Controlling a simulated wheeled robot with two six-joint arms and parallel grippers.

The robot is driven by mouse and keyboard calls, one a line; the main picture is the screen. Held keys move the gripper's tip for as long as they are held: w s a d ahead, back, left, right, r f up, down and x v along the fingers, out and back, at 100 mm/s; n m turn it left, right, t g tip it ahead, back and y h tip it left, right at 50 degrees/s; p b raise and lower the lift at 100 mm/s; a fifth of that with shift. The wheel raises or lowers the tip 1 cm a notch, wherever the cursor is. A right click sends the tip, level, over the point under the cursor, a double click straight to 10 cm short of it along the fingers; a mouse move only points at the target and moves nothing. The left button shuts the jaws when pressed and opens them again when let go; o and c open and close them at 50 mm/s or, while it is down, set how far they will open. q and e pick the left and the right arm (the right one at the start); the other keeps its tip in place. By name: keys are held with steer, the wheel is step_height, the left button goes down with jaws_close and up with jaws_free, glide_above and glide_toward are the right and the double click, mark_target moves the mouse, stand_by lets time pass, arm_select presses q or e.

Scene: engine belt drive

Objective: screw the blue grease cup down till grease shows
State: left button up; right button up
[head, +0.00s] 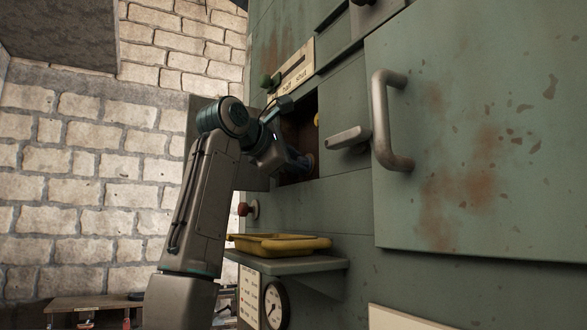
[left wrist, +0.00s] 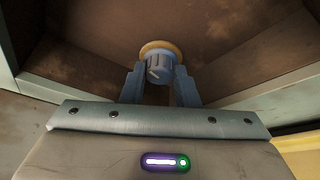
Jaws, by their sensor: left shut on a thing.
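The blue grease cup (left wrist: 159,68) shows in the left wrist view. It is a ribbed blue cap with a pale line on its face, and a yellow-orange ring (left wrist: 163,46) shows behind it. It sits at the back of a brown, stained recess (left wrist: 85,50). My left gripper (left wrist: 160,80) is shut on the cup, one finger on each side. In the head view my left gripper (head: 300,163) reaches into the dark opening in the green machine, and the cup cannot be told apart there. I cannot tell whether any grease shows. My right gripper is not in view.
Right of the opening are a grey lever (head: 347,138) and a large door handle (head: 391,120). A gauge (head: 275,305) sits lower. The opening's walls lie close around the gripper.

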arm_select(q)
steer(key=shift+f+m+t+h+b, duration=0.15)
steer(key=shift+m+t+h+b, duration=0.15)
steer(key=shift+m+t+b, duration=1)
steer(key=shift+m+g, duration=0.3)
steer(key=shift+m, duration=0.2)
steer(key=o, duration=1)
steer(key=shift+d, duration=0.15)
steer(key=shift+c, duration=0.2)
